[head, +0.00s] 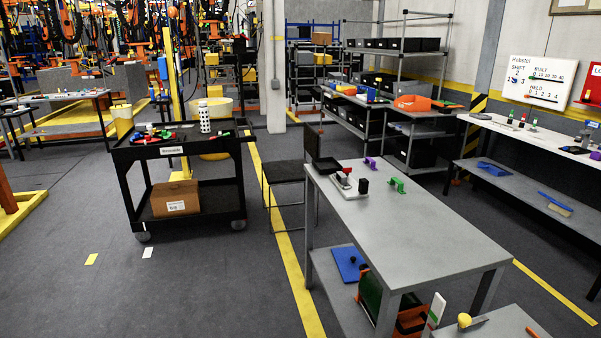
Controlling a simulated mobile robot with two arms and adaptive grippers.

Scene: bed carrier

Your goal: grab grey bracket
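I cannot pick out a grey bracket for sure in the head view. On the grey table (430,216) at centre right stand a small purple bracket (370,163) and a green bracket (397,185). Left of them a small white plate (349,191) carries a black block (363,186) and red and pale pieces too small to tell apart. Neither of my grippers is in view.
A black cart (190,147) with several small coloured items and a cardboard box (175,198) stands left of the table. A black chair (283,172) stands between them. A white bench (540,136) runs along the right wall.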

